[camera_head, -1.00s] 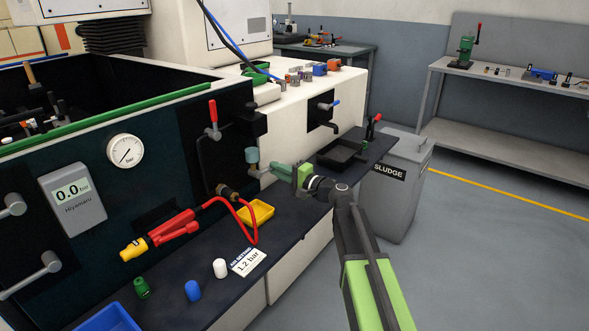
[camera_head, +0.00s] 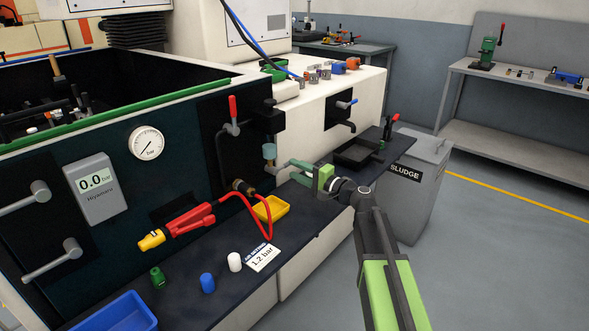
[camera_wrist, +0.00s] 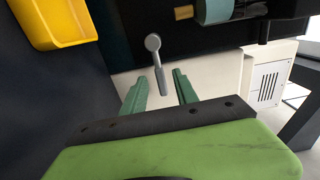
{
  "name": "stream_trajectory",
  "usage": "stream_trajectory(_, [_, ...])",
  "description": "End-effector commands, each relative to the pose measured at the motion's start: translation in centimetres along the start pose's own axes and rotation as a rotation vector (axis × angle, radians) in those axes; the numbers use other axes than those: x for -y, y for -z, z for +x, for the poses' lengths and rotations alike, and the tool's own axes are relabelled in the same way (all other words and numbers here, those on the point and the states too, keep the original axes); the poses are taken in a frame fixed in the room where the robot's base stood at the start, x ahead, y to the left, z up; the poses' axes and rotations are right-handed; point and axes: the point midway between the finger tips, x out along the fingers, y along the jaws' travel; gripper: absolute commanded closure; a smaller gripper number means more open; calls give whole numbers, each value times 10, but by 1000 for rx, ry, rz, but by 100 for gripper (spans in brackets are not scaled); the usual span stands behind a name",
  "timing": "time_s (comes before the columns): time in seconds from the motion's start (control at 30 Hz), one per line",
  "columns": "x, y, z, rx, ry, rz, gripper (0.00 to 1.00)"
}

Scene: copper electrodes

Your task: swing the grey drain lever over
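The grey drain lever (camera_wrist: 155,58) shows in the wrist view as a short rod with a round end at the top. Its near end reaches down between the two green fingers of my gripper (camera_wrist: 160,88). The fingers stand apart, one on each side, with a visible gap to the rod. In the head view my gripper (camera_head: 291,168) is at the dark machine front, just right of a teal cylinder (camera_head: 269,152). The lever is too small and too covered by the fingers to make out clearly there.
A yellow tray (camera_head: 271,209) and red hose (camera_head: 240,198) lie left of my gripper. A red-handled valve (camera_head: 233,110) is above left. A black tray (camera_head: 357,153) and the grey sludge bin (camera_head: 420,205) are to the right. Open floor lies at far right.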

Motion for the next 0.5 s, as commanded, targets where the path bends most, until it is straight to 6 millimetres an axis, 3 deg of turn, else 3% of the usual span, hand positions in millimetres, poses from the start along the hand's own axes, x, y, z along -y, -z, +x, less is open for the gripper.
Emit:
stream_trajectory(0.03, [0,-2,-17,-3,0,0,65])
stream_trajectory(0.3, [0,-3,-94,-2,0,0,65])
stream_trajectory(0.5, [0,-2,-134,0,0,-1,65])
